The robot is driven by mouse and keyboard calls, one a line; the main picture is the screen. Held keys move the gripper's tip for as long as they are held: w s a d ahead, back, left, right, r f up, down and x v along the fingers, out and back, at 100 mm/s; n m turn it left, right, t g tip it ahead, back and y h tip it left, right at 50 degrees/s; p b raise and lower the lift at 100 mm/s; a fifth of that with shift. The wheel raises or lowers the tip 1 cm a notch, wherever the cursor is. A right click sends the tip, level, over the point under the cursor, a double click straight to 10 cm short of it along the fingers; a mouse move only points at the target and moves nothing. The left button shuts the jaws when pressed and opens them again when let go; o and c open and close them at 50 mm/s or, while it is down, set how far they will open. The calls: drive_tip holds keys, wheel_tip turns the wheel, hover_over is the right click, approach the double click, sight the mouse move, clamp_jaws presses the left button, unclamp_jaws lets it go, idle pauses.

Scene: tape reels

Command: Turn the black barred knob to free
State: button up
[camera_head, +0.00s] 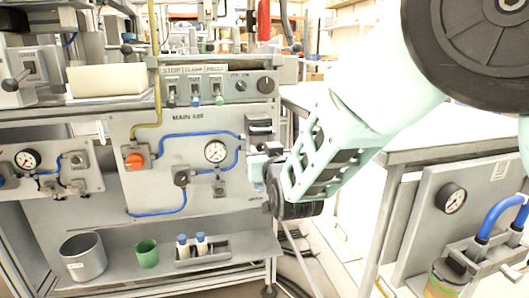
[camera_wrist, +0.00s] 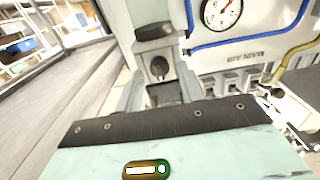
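The black round knob (camera_head: 265,85) sits at the right end of the control strip on the grey panel. A dark knob, apparently the same one, shows in the wrist view (camera_wrist: 159,67), framed between the far ends of my fingers. The angle of its bar is too small to read. I cannot see any contact with the knob.
A black block (camera_head: 258,126) juts from the panel between gripper and knob. A pressure gauge (camera_head: 215,152), blue hoses and an orange knob (camera_head: 134,161) are to the left. A grey bucket (camera_head: 84,256), green cup (camera_head: 147,253) and blue-capped bottles (camera_head: 201,244) stand on the lower shelf.

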clamp_jaws()
drive_tip(key=shift+m, duration=0.3)
drive_tip(key=m+b, duration=0.4)
drive_tip(key=m, duration=0.1)
drive_tip(key=m+b, duration=0.4)
drive_tip(key=m, duration=0.2)
drive_tip(key=m+b, duration=0.4)
drive_tip(key=m, duration=0.2)
drive_tip(key=shift+d+f+b, duration=0.2)
drive_tip(key=shift+f+b, duration=0.1)
drive_tip(key=shift+m, duration=0.3)
